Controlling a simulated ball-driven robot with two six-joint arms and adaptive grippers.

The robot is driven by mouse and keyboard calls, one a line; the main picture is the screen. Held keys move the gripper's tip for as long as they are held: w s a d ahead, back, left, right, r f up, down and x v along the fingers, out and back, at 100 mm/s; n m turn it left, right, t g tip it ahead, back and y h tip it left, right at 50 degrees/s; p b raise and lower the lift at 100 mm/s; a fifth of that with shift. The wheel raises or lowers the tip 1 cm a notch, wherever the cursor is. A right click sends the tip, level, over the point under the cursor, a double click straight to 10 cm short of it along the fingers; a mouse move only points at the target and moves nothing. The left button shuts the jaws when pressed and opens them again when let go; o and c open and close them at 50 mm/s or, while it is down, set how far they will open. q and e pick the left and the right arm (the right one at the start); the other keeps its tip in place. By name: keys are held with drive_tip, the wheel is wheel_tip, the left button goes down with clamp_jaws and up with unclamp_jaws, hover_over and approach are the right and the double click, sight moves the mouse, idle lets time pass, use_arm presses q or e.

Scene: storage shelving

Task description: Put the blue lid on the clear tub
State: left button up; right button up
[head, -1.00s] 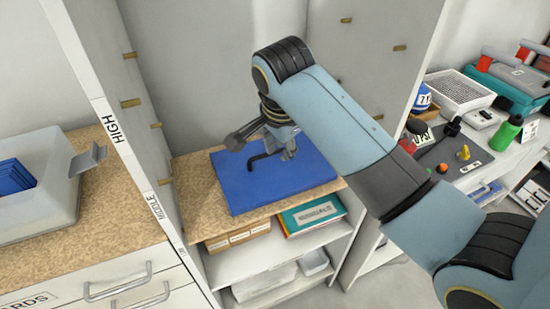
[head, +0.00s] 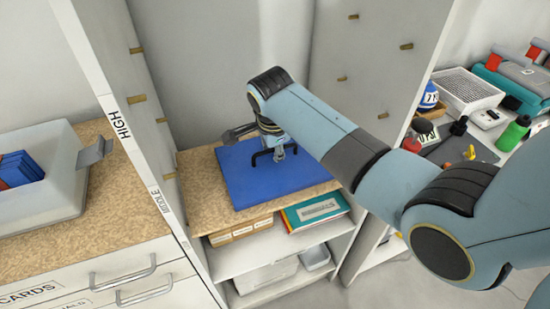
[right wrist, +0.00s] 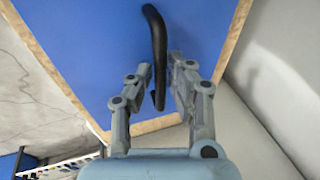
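The blue lid (head: 238,182) lies flat on the wooden middle shelf board, with a black bar handle (head: 262,157) on top. The lid fills much of the right wrist view (right wrist: 90,55), and its handle (right wrist: 155,35) runs between or just beyond my fingertips. My right gripper (head: 281,152) is over the lid at the handle. In the wrist view its fingers (right wrist: 160,65) are apart, the left one close to the handle; I cannot tell whether it touches. The clear tub (head: 55,200) stands open on the left counter, holding blue and red items. My left gripper is not in view.
Upright shelf panels stand on both sides of the lid; the left one (head: 122,110) separates it from the tub. Boxes (head: 238,230) and a teal book or folder (head: 315,210) sit below. A cluttered bench (head: 470,145) is at right. The counter beside the tub is clear.

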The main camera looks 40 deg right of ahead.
drive_tip(key=shift+d+f, duration=0.1)
drive_tip(key=shift+f, duration=0.15)
clamp_jaws()
drive_tip(key=shift+r, duration=0.1)
idle(0.3)
